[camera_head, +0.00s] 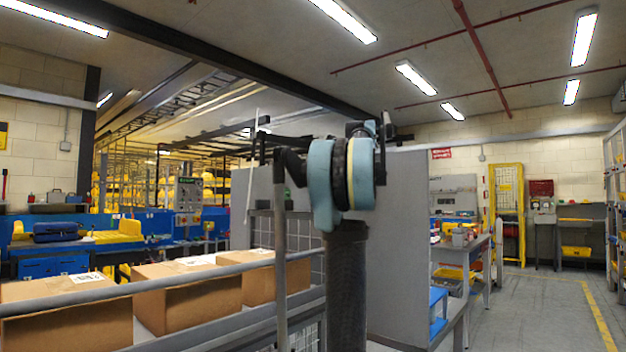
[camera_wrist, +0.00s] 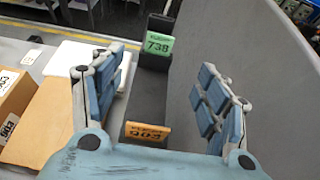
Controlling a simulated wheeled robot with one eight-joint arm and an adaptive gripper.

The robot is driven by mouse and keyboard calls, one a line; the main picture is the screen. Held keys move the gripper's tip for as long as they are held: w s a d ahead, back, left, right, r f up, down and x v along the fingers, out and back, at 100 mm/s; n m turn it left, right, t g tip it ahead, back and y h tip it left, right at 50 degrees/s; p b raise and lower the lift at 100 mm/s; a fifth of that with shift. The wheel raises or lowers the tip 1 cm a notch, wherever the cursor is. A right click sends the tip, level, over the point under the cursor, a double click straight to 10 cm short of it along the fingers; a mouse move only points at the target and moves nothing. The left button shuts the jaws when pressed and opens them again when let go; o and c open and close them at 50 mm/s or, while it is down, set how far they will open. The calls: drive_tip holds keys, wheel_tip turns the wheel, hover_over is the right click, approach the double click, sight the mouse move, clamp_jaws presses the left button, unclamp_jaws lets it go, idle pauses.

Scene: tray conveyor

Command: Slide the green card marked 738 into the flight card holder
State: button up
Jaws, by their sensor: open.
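In the wrist view, a green card (camera_wrist: 159,44) marked 738 stands upright at the far end of a long dark grey base (camera_wrist: 148,83), against a taller dark piece (camera_wrist: 160,24). An orange card (camera_wrist: 147,132), its number seemingly 903, stands at the near end. I cannot tell which part is the flight card holder. My gripper (camera_wrist: 163,72) is open and empty, its blue-padded fingers on either side of the base. The green card lies beyond the fingertips, apart from them. In the head view my arm hides this area, and neither card shows.
Labelled cardboard boxes (camera_head: 188,291) stand in a row behind a grey rail at left. In the wrist view, a white pad (camera_wrist: 80,60) lies left of the base and a grey panel (camera_wrist: 270,85) is at right. The floor at far right is clear.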

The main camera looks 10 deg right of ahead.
sight(286, 191)
drive_tip(key=x, duration=1.7)
drive_tip(key=shift+w, duration=0.1)
drive_tip(key=shift+a, duration=0.1)
drive_tip(key=c, duration=1.1)
drive_tip(key=shift+c, duration=0.2)
drive_tip(key=shift+r, duration=2.7)
drive_tip(key=shift+r, duration=1.95)
